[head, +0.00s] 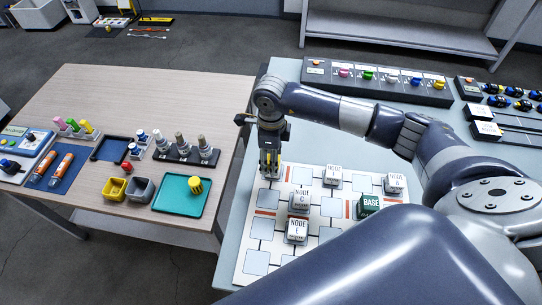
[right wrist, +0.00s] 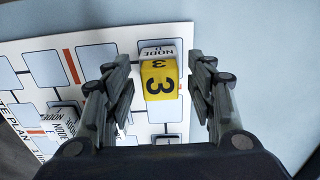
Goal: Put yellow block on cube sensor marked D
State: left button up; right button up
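The yellow block (right wrist: 160,82), marked 3, sits between the fingers of my right gripper (right wrist: 160,90) in the right wrist view. The fingers stand apart, with a narrow gap on each side of it. Right behind the block, partly covered by it, is the white cube sensor marked NODE D (right wrist: 160,50). The block appears to be on or just over this cube; contact is hidden. In the head view my right gripper (head: 270,166) points down over the upper left of the white board (head: 249,240) and mostly hides block and cube. My left gripper is not in view.
Other cube sensors stand on the board: C (head: 299,200), E (head: 297,230), another node (head: 333,175), one at right (head: 395,183), and the green BASE (head: 369,206). A wooden table (head: 120,90) at left holds a teal tray (head: 175,195) with a yellow piece (head: 195,185).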

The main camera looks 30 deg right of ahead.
jog(key=shift+r, duration=0.45)
notch_tip(320, 180, up, 12)
jog(key=b, duration=0.2)
jog(key=shift+f+b, duration=0.25)
jog(key=shift+b, duration=0.1)
jog(key=shift+s+f, duration=0.1)
